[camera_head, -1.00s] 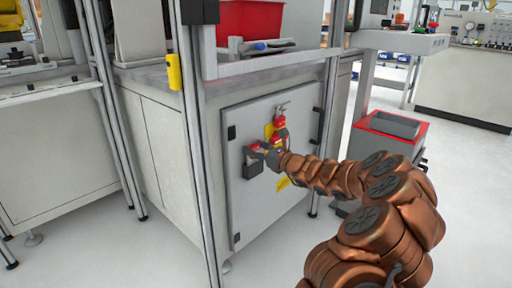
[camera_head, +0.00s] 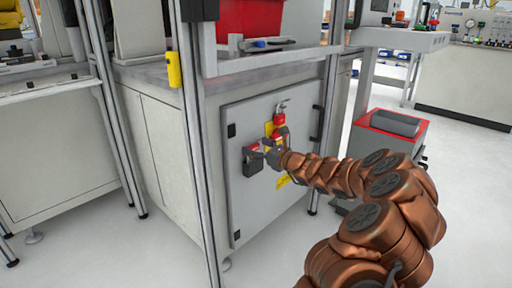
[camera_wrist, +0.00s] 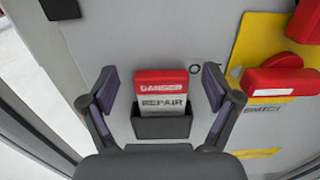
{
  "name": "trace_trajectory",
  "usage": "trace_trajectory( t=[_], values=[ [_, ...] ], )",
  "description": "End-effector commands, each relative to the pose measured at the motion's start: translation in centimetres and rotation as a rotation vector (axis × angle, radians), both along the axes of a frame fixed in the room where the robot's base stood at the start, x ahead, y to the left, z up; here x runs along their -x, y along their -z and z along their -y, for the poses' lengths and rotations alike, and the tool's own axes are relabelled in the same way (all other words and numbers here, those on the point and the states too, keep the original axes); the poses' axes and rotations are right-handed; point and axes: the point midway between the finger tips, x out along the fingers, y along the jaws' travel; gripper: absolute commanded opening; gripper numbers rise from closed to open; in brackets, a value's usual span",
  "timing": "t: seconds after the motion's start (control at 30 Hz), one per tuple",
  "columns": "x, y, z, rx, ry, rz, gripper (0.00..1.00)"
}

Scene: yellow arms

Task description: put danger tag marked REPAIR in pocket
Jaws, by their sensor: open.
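The danger tag (camera_wrist: 161,92) has a red top reading DANGER and a pale part reading REPAIR. In the wrist view it stands upright with its lower part inside the dark pocket (camera_wrist: 162,124) on the grey cabinet door. My gripper (camera_wrist: 165,92) is open, with one finger on each side of the tag and a gap to both. In the head view my gripper (camera_head: 268,153) is at the door. The pocket (camera_head: 252,162) shows there just left of it, with the tag's red top (camera_head: 252,149) above its rim.
A red lock and hasp (camera_head: 279,121) on a yellow plate sit on the door above my gripper. The red switch handle (camera_wrist: 282,82) is close to the right finger in the wrist view. A metal frame post (camera_head: 200,140) stands left of the door.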

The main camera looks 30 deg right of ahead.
Motion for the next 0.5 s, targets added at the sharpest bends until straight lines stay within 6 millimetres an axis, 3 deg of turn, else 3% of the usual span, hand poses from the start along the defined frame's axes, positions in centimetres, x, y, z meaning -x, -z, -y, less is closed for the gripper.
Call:
trace_trajectory(
  t=[0.5],
  values=[
    [6.2, 0.0, 1.7, 0.0, 0.004, 0.001, 0.89]
  ],
)
